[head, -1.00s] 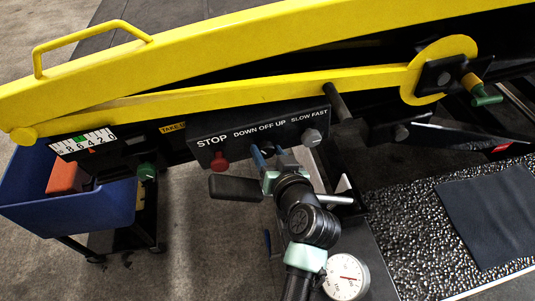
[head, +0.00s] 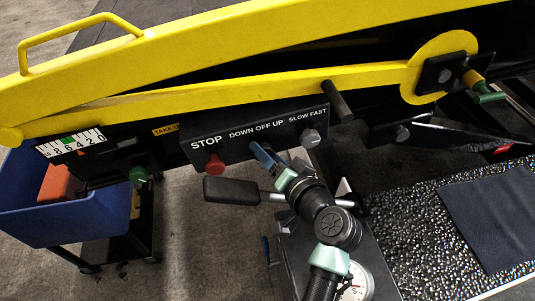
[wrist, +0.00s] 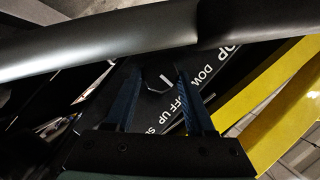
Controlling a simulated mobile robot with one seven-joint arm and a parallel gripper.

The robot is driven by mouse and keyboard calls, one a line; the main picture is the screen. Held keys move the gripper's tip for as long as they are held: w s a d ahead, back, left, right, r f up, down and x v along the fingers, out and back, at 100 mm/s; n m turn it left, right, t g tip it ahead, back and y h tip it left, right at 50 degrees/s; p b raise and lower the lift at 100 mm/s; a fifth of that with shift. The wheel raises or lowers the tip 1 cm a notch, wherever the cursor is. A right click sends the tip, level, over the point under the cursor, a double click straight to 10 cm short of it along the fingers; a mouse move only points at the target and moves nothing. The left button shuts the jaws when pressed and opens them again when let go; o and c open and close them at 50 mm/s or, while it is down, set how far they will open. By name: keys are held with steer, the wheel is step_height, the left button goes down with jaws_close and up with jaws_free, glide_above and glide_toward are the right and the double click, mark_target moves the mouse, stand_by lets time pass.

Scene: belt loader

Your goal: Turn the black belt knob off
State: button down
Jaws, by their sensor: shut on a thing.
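The control panel (head: 230,145) hangs below the yellow conveyor rail, with STOP, DOWN OFF UP and SLOW FAST labels. The black belt knob (wrist: 153,82) shows in the wrist view between my blue fingers, with a short white mark on its face. My gripper (head: 279,156) is at the panel just below the DOWN OFF UP label, its fingers shut around the knob. In the head view the fingers mostly hide the knob, so its pointer direction cannot be read there.
A red stop button (head: 215,164) sits left of my gripper and a grey speed knob (head: 310,138) right of it. A black-handled lever (head: 231,190) juts out below the panel, close to my wrist. A blue bin (head: 45,215) stands at left.

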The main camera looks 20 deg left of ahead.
steer(key=shift+c, duration=1.3)
jaws_free()
steer(key=b+v, duration=0.2)
steer(key=v, duration=1.1)
steer(key=shift+b, duration=0.3)
steer(key=shift+w, duration=0.1)
